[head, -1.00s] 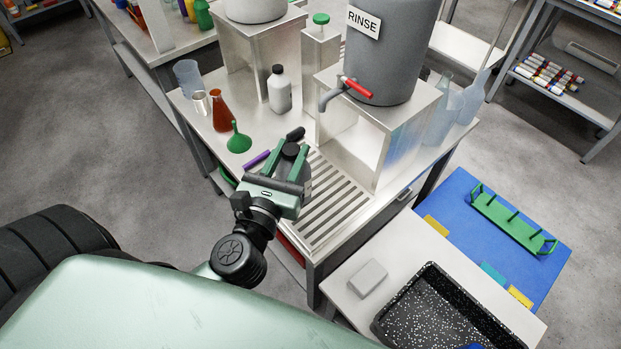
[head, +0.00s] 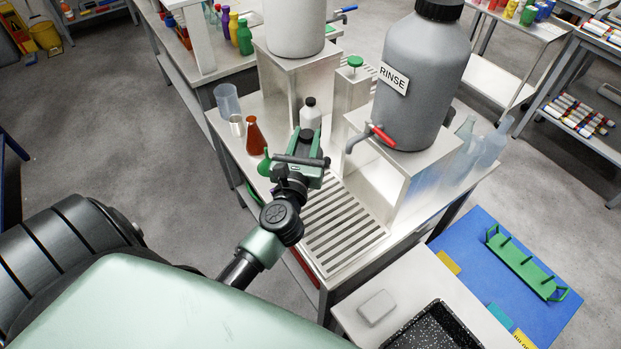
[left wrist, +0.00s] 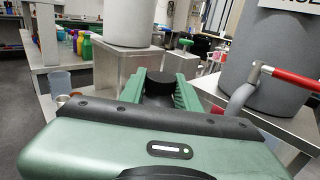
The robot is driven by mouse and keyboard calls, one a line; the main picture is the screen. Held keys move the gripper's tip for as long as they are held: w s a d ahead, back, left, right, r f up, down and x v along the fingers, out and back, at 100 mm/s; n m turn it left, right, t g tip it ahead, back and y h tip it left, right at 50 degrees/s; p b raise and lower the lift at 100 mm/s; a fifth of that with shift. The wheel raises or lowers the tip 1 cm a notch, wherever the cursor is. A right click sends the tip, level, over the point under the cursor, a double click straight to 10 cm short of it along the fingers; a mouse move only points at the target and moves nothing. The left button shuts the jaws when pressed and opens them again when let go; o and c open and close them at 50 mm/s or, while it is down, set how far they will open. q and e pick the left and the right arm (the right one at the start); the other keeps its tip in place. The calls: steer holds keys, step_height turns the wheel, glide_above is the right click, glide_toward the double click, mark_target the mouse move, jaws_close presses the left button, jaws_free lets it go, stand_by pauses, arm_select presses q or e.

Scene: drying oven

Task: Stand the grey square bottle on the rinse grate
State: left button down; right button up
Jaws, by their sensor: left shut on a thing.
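My left gripper (head: 307,146) is shut on the bottle, at the far left end of the rinse grate (head: 340,228) in the head view. The bottle's black cap (left wrist: 160,76) shows between the green fingers in the left wrist view. The gripper hides most of its body, so I cannot tell whether it touches the grate. The slatted metal grate lies bare on the bench in front of the rinse stand. My right gripper is not in view.
The grey RINSE tank (head: 422,80) with a red-handled tap (head: 380,133) stands on a metal stand right of the gripper. A white bottle (head: 311,114), a red-brown flask (head: 255,136) and a green funnel (head: 265,165) stand close behind and left.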

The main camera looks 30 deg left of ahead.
arm_select(q)
step_height(320, 180, down, 8)
steer(key=b, duration=0.3)
steer(key=shift+r, duration=0.2)
steer(key=shift+f+b, duration=0.8)
steer(key=shift+f, duration=1.6)
steer(key=shift+f, duration=0.1)
steer(key=c, duration=1.4)
jaws_free()
steer(key=shift+f, duration=0.15)
steer(key=shift+c, duration=0.2)
steer(key=o, duration=0.4)
